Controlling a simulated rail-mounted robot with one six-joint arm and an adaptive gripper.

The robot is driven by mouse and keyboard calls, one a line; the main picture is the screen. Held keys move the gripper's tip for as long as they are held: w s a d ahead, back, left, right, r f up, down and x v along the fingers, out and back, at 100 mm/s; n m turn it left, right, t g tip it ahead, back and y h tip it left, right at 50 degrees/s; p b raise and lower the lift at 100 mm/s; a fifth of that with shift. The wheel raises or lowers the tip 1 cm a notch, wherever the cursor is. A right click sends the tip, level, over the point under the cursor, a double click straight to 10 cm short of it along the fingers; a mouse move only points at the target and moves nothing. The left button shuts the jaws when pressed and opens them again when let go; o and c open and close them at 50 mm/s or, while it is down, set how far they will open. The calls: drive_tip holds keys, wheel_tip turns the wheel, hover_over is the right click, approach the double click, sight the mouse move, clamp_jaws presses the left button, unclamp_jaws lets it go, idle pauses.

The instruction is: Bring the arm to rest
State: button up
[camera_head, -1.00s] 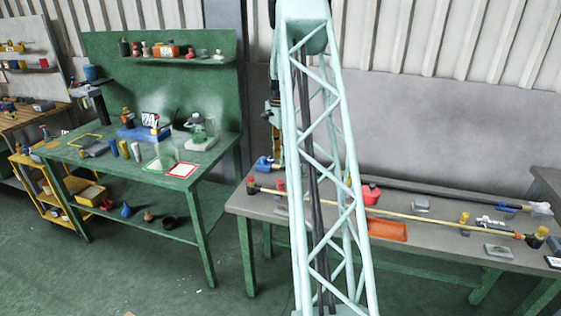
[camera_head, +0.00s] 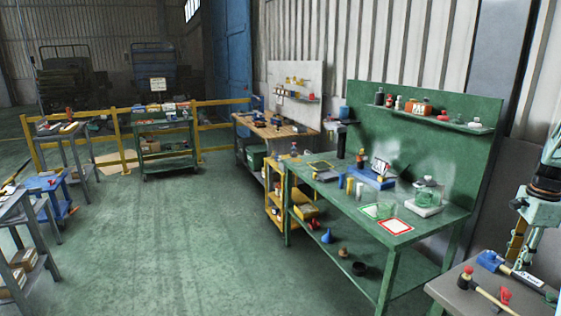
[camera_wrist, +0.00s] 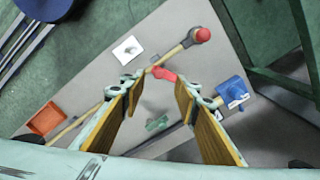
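My gripper (camera_wrist: 160,95) shows in the wrist view with its two yellow-padded fingers spread apart and nothing between them. It hangs above a grey table (camera_wrist: 185,25). Below it on the table are a red object (camera_wrist: 163,74), a long-handled tool with a red end (camera_wrist: 202,35) and a blue object (camera_wrist: 232,90). In the head view, part of my arm (camera_head: 545,190) shows at the right edge above the grey table's corner (camera_head: 450,290); the rest is out of frame.
A green workbench (camera_head: 405,240) with a back panel stands left of the grey table. A wooden-topped bench (camera_head: 290,133) and a green cart (camera_head: 165,125) stand farther back, near a yellow railing (camera_head: 222,102). The green floor (camera_head: 190,240) in the middle is open.

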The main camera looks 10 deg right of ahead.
drive_tip(key=a+r+n+t, duration=0.1)
drive_tip(key=a+r+n, duration=0.2)
drive_tip(key=a+r, duration=0.75)
drive_tip(key=a+r+n, duration=0.4)
drive_tip(key=a+r, duration=0.2)
drive_tip(key=a, duration=0.9)
drive_tip(key=a+r+n+t, duration=0.1)
drive_tip(key=a+r+n, duration=0.2)
drive_tip(key=a+r, duration=0.75)
drive_tip(key=s+a+r+n+t+b, duration=0.1)
drive_tip(key=s+a+n, duration=0.4)
drive_tip(key=s+a, duration=0.7)
drive_tip(key=s+a+r+n+b, duration=0.1)
drive_tip(key=s+a+n, duration=0.4)
drive_tip(key=s+a, duration=0.65)
drive_tip(key=s+a+f+n+t, duration=0.1)
drive_tip(key=s+a+f+n, duration=0.1)
drive_tip(key=s+a, duration=0.5)
drive_tip(key=shift+s+a+f+n, duration=0.15)
drive_tip(key=shift+s+f+n, duration=0.3)
drive_tip(key=shift+n, duration=0.25)
wheel_tip(320, 180, down, 12)
drive_tip(key=b, duration=1.1)
drive_tip(key=shift+r+b, duration=0.15)
drive_tip(key=shift+b, duration=0.15)
